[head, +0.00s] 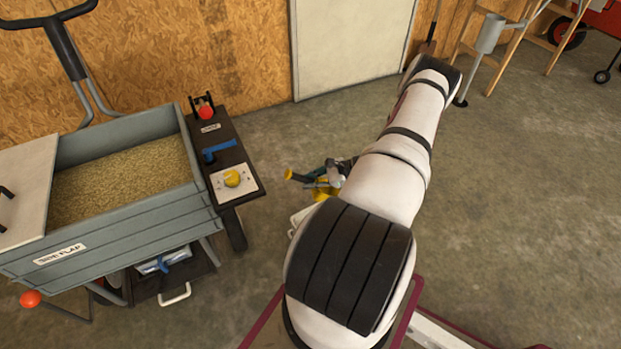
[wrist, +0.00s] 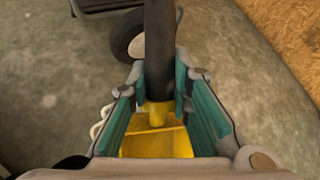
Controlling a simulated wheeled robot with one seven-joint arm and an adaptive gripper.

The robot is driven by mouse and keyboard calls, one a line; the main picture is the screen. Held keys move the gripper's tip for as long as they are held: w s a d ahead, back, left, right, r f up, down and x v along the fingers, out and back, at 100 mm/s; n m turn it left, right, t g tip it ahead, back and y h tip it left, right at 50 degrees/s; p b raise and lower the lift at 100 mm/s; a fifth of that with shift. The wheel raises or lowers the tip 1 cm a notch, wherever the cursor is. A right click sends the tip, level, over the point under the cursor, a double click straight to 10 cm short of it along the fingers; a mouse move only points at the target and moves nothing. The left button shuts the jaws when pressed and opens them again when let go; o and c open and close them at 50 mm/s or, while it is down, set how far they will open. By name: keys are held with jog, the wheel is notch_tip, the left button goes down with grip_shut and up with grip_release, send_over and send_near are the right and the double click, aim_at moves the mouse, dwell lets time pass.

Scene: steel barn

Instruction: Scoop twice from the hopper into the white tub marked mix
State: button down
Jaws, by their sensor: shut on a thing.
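The hopper (head: 130,215) is a grey trough at the left of the head view, filled with pale tan grain (head: 125,180). My gripper (head: 335,175) is right of the hopper, apart from it, small and partly behind my arm. In the wrist view my gripper (wrist: 160,100) has its teal pads closed on the dark handle of a yellow scoop (wrist: 155,142). Whether the scoop holds grain, I cannot tell. A white edge (head: 296,217) shows beside my arm below the gripper; I cannot tell if it is the tub. No mix mark is readable.
A dark side shelf (head: 228,170) on the hopper carries a red knob (head: 206,112), a blue lever (head: 219,147) and a yellow button (head: 232,178). A pale lid (head: 25,185) covers the hopper's left end. Concrete floor (head: 510,200) is clear at right.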

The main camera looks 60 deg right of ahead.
jog(key=shift+r+n+g+h+p, duration=0.15)
jog(key=shift+r+g+h+p, duration=0.3)
jog(key=shift+p, duration=0.7)
jog(key=shift+r+n+g+h+p, duration=0.15)
jog(key=shift+g+h+p, duration=0.3)
jog(key=shift+g+p, duration=0.55)
jog(key=shift+f, duration=0.1)
jog(key=shift+s, duration=0.15)
